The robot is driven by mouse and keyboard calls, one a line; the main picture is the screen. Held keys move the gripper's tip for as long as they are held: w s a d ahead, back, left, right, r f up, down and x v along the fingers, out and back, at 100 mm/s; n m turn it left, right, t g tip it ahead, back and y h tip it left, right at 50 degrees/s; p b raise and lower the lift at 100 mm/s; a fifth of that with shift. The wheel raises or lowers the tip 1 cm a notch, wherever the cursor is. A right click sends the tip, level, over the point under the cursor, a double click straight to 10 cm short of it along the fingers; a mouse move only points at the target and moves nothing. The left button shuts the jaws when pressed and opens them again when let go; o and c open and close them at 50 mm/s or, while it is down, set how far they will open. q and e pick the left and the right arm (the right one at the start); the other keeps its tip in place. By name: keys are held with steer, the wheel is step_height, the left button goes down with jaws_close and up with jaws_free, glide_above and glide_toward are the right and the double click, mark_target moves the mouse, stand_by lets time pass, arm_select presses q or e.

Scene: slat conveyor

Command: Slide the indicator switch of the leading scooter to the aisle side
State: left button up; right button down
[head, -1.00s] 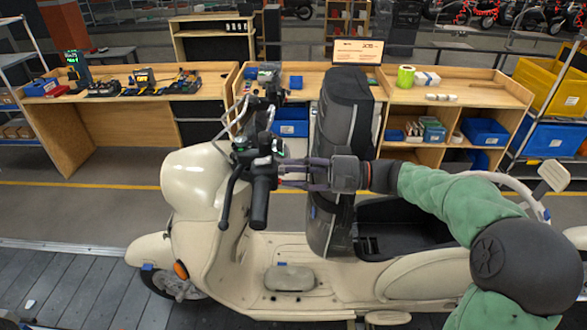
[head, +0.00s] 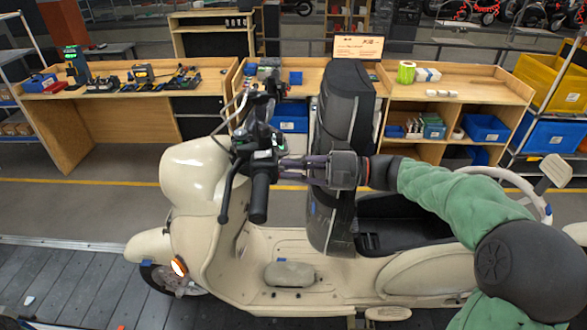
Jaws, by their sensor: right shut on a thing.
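The cream scooter (head: 215,225) stands side-on with its front to the left. Its near handlebar grip (head: 259,197) is black and hangs toward me, with the switch cluster (head: 262,156) just above it. The indicator switch itself is too small to make out. My right gripper (head: 284,167) reaches in from the right, its fingertips at the switch cluster. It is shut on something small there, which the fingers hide. The front indicator lamp (head: 179,267) glows bright.
Wooden workbenches (head: 110,100) with tools and blue bins (head: 484,128) line the back.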

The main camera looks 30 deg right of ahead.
steer(key=shift+s+a+r, duration=0.1)
steer(key=shift+s+a, duration=0.05)
steer(key=shift+s, duration=0.05)
steer(key=c, duration=1.2)
jaws_free()
steer(key=shift+c, duration=0.2)
steer(key=shift+s+a, duration=0.15)
steer(key=shift+s, duration=0.05)
steer(key=v, duration=1.2)
